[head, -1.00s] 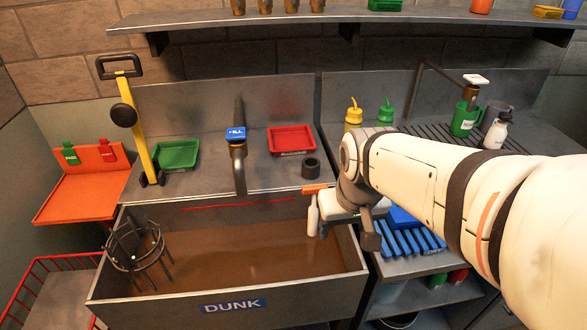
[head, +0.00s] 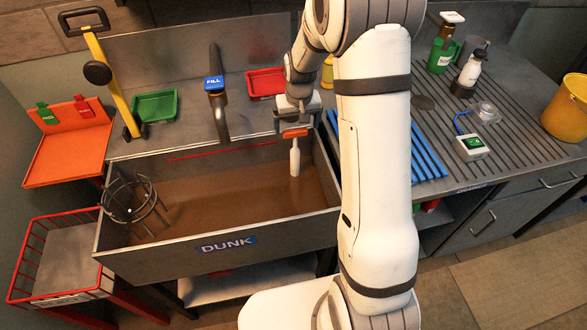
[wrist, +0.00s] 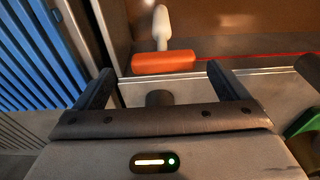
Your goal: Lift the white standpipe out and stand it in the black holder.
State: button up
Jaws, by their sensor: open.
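The white standpipe (head: 295,158) stands upright at the right end of the brown-water sink (head: 215,243), with an orange crossbar handle (head: 294,133) on top. My gripper (head: 296,122) is open just above and behind the handle. In the wrist view the orange handle (wrist: 163,62) lies across the gap between my spread fingertips (wrist: 160,70), with the white pipe beyond it; nothing is gripped. A dark round thing (wrist: 158,98), probably the black holder, shows on the ledge between the fingers, partly hidden. In the head view my arm hides the holder.
The faucet (head: 219,110) rises left of my gripper, near the red tray (head: 265,83) and green tray (head: 154,106). A blue rack (head: 428,150) lies right of the sink. A black wire stand (head: 133,198) is in the sink's left end.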

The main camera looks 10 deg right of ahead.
aim_at(295, 136)
jog(key=shift+w+a+f+p, duration=0.15)
jog(key=shift+f+p, duration=0.3)
jog(key=shift+f, duration=1.1)
jog(key=shift+w+a+f+p, duration=0.15)
jog(key=shift+f+p, duration=0.25)
jog(key=shift+f, duration=1.1)
jog(key=shift+d, duration=0.1)
jog(key=c, duration=1.7)
